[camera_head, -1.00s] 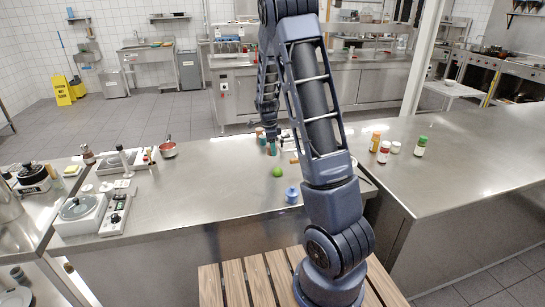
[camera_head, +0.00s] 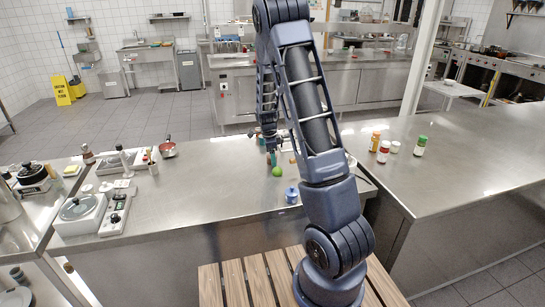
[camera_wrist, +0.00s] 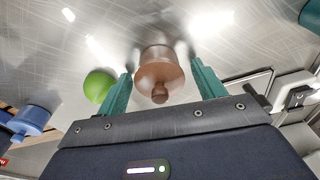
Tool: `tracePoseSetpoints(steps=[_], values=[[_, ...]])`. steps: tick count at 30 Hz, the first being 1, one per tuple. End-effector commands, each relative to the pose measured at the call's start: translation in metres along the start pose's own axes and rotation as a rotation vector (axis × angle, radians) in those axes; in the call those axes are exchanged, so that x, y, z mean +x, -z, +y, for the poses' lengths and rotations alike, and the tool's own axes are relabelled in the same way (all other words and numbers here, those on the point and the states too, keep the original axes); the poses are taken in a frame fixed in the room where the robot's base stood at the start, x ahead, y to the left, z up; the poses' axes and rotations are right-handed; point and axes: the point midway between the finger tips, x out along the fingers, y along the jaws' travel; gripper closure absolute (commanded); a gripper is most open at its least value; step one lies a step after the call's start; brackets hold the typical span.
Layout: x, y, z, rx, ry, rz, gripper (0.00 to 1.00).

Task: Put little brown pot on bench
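The little brown pot (camera_wrist: 159,73), with a knobbed lid, stands on the steel counter (camera_head: 215,190) in the wrist view. My gripper (camera_wrist: 160,88) is open, its two green fingers on either side of the pot, with a visible gap at each side. In the head view my gripper (camera_head: 271,158) is low over the counter, and the pot is mostly hidden there by my arm and fingers. A slatted wooden bench (camera_head: 235,283) is at the near edge, beneath my arm.
A green lime (camera_wrist: 98,86) lies just left of the fingers. A blue pot (camera_head: 291,195) stands near the counter's front edge. Spice jars (camera_head: 383,151) stand on the right counter.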

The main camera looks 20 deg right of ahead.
Motion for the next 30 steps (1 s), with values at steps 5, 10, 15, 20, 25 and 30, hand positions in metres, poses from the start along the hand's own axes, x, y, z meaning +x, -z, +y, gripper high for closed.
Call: tracePoseSetpoints(steps=[5, 10, 15, 20, 25, 30], values=[[0.0, 0.0, 0.0, 0.0, 0.0, 0.0, 0.32], [-0.004, 0.001, 0.0, 0.0, 0.001, 0.0, 0.32], [-0.024, 0.0, -0.001, 0.0, 0.004, -0.001, 0.32], [-0.056, 0.0, -0.001, 0.0, 0.004, -0.002, 0.32], [-0.087, 0.0, 0.0, -0.001, 0.003, -0.001, 0.32], [-0.11, 0.0, -0.001, 0.001, 0.002, -0.001, 0.32]])
